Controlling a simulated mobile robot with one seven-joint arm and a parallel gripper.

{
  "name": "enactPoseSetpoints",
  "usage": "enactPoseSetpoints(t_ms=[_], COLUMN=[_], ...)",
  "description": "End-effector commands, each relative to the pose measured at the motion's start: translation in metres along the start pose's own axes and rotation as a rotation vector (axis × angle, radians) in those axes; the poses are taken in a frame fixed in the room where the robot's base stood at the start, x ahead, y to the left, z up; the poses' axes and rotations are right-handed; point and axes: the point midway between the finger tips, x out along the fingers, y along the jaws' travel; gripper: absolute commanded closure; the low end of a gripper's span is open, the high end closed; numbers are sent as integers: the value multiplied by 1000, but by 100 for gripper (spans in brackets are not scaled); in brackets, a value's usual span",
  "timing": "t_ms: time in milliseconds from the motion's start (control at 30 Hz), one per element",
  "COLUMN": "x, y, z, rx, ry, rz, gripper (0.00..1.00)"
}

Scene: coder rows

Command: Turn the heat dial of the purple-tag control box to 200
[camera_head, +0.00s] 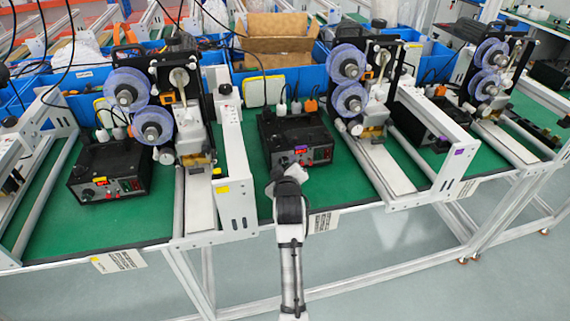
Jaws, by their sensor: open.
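The purple-tag control box (290,129) is black and sits on the green bench top in the middle of the view. A small purple tag (301,148) shows on its front, with small red lit parts to the right. My gripper (279,172) is open in front of the lower left of this front panel. It hides part of the panel, and I cannot make out the heat dial or its setting. I cannot tell whether the fingers touch the dial.
Another black control box (106,168) with a dial stands at the left, and a third (425,116) at the right. White frames (234,170) and reel machines (186,100) flank the middle box. Blue bins (262,75) line the back.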

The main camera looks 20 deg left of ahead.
Motion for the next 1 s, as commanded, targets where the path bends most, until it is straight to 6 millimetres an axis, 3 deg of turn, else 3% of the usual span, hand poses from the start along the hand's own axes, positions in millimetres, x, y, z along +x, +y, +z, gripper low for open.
enactPoseSetpoints(t_ms=[400, 733, 1000], x=[8, 7, 7], y=[0, 0, 1], z=[0, 0, 0], rx=[1, 1, 24], ry=[1, 0, 2], rz=[1, 0, -8], gripper=[52, 95, 97])
